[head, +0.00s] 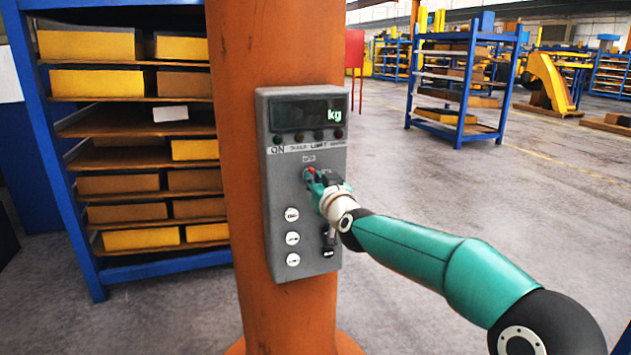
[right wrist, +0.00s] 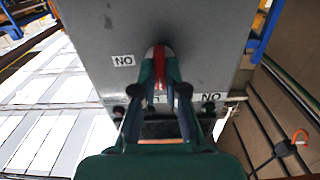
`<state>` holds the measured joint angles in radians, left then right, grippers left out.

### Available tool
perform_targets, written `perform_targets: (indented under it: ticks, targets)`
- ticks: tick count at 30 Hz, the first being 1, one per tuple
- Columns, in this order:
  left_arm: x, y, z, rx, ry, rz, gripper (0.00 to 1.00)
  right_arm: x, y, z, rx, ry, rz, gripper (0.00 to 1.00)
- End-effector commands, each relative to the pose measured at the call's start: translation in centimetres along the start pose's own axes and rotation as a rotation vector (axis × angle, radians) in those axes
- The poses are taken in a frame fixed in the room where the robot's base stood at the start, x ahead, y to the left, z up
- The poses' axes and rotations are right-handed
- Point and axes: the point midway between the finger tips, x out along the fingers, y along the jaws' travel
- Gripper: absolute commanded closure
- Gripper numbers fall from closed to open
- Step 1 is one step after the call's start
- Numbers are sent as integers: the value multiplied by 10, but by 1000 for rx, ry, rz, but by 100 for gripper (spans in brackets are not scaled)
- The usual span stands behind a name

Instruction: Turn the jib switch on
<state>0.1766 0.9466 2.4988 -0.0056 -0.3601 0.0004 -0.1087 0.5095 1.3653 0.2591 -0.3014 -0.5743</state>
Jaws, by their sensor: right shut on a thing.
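A grey control box (head: 302,185) is fixed to the orange column (head: 240,120). My right gripper (head: 312,175) is at the middle of its front face, shut on a red switch lever (head: 308,171). In the right wrist view the fingers close around the red lever (right wrist: 160,60) from both sides. The lever's base and exact position are mostly hidden by the fingers. A small "ON" label (right wrist: 123,61), upside down, shows to the left of the fingertips. A dark switch (head: 328,246) sits lower on the box, partly behind my gripper. My left gripper is not in view.
The box has a display (head: 307,114) reading "kg", a row of small lamps, a label strip (head: 305,146) and white round buttons (head: 292,238). A blue shelf rack (head: 75,215) with yellow and brown bins stands behind at left.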

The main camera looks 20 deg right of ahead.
Motion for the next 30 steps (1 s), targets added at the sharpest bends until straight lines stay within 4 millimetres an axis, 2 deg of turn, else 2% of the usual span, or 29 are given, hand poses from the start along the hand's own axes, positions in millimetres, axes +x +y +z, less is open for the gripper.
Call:
perform_targets:
  ticks: [11,30]
  targets:
    - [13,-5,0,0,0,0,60,0,1,2,202,1,0,100]
    - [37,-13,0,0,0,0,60,0,4,3,803,2,1,100]
